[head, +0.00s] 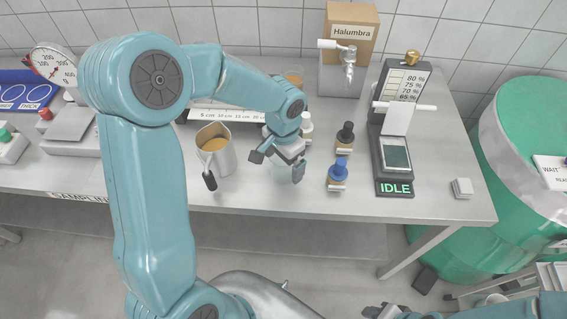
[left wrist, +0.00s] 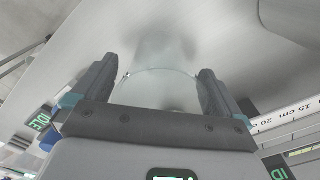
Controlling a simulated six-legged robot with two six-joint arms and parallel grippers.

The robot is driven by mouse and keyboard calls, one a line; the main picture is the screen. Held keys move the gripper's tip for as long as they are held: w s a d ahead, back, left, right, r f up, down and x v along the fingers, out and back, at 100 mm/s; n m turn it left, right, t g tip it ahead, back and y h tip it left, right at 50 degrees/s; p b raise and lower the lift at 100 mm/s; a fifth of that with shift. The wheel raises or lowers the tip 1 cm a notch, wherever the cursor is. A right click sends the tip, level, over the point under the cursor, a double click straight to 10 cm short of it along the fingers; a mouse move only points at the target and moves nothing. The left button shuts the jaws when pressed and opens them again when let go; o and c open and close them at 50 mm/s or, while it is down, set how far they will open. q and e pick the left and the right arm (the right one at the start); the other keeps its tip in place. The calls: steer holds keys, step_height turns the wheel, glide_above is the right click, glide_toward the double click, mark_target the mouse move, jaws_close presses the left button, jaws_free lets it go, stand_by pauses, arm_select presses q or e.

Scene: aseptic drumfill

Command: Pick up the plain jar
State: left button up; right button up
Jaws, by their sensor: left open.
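The plain jar shows in the left wrist view as a clear, colourless glass (left wrist: 158,88) with a thin curved rim, between my left fingers. A gap seems to show beside it; I cannot tell whether either finger touches it. In the head view my left gripper (head: 277,165) points down at the steel table's front half, jaws apart, with the jar between them hard to make out. My left fingers also show in the left wrist view (left wrist: 158,92). Part of my right gripper (head: 382,312) shows at the bottom edge of the head view, too cut off to read.
A steel jug (head: 222,160) of amber liquid stands left of my left gripper. White-capped (head: 306,124), black-capped (head: 345,134) and blue-capped (head: 338,170) bottles stand to its right. Farther right is a device reading IDLE (head: 395,188). A green drum (head: 510,185) stands beyond the table's right end.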

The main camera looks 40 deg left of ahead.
arm_select(q)
steer(key=shift+f, duration=0.5)
steer(key=shift+s+r, duration=0.1)
steer(key=shift+s, duration=0.05)
steer(key=shift+c, duration=0.7)
steer(key=c, duration=0.8)
